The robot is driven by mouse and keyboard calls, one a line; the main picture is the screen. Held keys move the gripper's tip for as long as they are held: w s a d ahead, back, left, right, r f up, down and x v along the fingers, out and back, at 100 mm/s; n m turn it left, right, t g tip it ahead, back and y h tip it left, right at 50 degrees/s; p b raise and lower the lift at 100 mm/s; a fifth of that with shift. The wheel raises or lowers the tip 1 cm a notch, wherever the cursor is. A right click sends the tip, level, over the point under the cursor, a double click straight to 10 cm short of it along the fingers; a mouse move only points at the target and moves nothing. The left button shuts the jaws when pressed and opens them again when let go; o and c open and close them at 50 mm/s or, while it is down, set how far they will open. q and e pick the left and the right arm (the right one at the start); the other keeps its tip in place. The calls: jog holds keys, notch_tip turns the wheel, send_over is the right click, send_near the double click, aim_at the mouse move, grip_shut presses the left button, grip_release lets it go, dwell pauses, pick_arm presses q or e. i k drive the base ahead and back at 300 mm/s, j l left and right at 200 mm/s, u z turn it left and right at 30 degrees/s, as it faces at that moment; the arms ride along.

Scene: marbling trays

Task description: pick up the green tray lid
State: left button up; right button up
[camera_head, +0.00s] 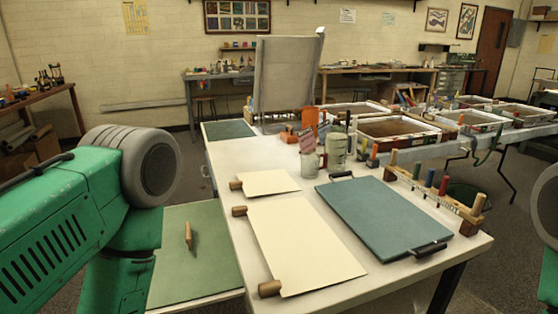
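A flat green panel (200,270) with a small upright wooden handle (188,236) lies at the lower left, lower than the white table and beside its left edge. It looks like a tray lid; my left arm hides part of its left side. A blue-green board (385,215) with a black handle at each end lies flat on the right of the table. Neither of my grippers shows in the head view. Only my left arm's green links at left and a bit of my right arm at the right edge are visible.
The white table (225,240) bears cream sheets (305,245) with wooden rollers, jars (337,147) and a wooden rack (437,195) of coloured handles. A grey upright panel (285,75) stands at the back. Filled trays (400,130) stand on further tables at right.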

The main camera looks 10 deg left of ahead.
aim_at(196, 259)
jog(key=k+j+u, duration=0.1)
jog(key=j+u, duration=0.15)
jog(key=j, duration=0.9)
jog(key=j+u, duration=0.3)
jog(key=j, duration=0.8)
jog(key=z, duration=1.65)
jog(key=i+j, duration=0.1)
jog(key=j, duration=1.15)
jog(key=i+j, duration=0.15)
jog(key=j, duration=0.5)
jog(key=i+j, duration=0.1)
jog(key=j, duration=0.55)
